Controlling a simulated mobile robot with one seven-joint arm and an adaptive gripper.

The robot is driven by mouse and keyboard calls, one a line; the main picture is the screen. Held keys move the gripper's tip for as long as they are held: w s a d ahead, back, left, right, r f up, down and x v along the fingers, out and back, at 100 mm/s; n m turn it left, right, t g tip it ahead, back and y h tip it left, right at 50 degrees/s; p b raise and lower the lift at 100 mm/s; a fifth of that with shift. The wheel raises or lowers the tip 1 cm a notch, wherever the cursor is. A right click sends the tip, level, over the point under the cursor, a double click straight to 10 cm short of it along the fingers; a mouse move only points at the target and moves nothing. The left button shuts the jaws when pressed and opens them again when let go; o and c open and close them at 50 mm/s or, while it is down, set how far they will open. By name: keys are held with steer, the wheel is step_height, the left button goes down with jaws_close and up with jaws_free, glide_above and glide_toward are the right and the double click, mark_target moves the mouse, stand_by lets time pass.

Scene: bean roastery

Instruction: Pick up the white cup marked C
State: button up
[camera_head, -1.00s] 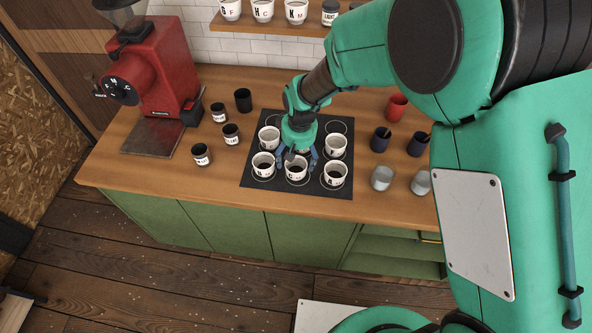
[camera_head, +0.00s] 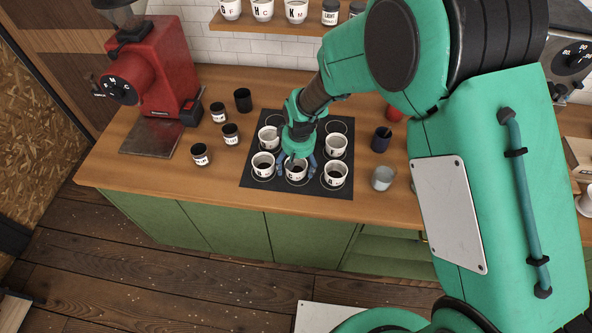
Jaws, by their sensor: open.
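My gripper (camera_head: 296,165) is open over the front row of the black mat (camera_head: 255,192). Its blue fingers stand to the left and right of the front middle white cup (camera_head: 296,175), which looks upright on the mat with dark contents. I cannot tell whether the fingers touch it. Its small mark is not legible, so I cannot tell whether it is the cup marked C. Other white cups stand at front left (camera_head: 262,169), back left (camera_head: 266,141), back right (camera_head: 335,149) and front right (camera_head: 335,178); their marks are hard to read.
A red grinder (camera_head: 157,75) and small dark jars (camera_head: 201,158) stand to the left. A dark blue cup (camera_head: 380,142) and a grey cup (camera_head: 382,181) stand to the right. More lettered white cups (camera_head: 263,10) stand on the shelf. The back right mat circle is empty.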

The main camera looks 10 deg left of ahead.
steer(key=c, duration=1.4)
steer(key=shift+r, duration=0.15)
steer(key=shift+r, duration=0.55)
steer(key=shift+s+d+r+p, duration=0.1)
steer(key=shift+s+r+p, duration=0.15)
steer(key=shift+r, duration=0.35)
steer(key=shift+s+d+r+p, duration=0.1)
steer(key=shift+s+r, duration=0.1)
steer(key=shift+r, duration=0.4)
steer(key=s+d, duration=0.3)
steer(key=s, duration=0.3)
steer(key=s+d+r+p, duration=0.1)
steer(key=s+d, duration=0.2)
steer(key=s, duration=0.4)
steer(key=shift+s+d+r, duration=0.15)
steer(key=shift+s+d, duration=0.05)
steer(key=shift+d, duration=0.15)
